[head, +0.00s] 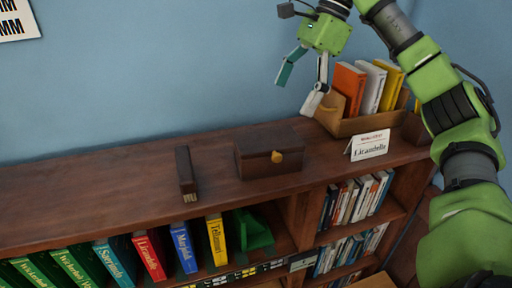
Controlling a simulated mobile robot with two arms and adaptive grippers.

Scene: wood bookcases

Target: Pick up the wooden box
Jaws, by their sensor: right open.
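The wooden box (257,159) is small and dark brown, with a round yellow knob on its front. It sits closed on top of the bookcase (110,192), near the middle of the view. My right gripper (302,95) is open and empty, pointing down. In the picture it is above and to the right of the box, apart from it. My left gripper is not in view.
A dark upright block (185,171) stands left of the box. To the right are a wooden book holder (348,124) with several books and a white sign (369,145). Books fill the shelves below. The top's left part is clear.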

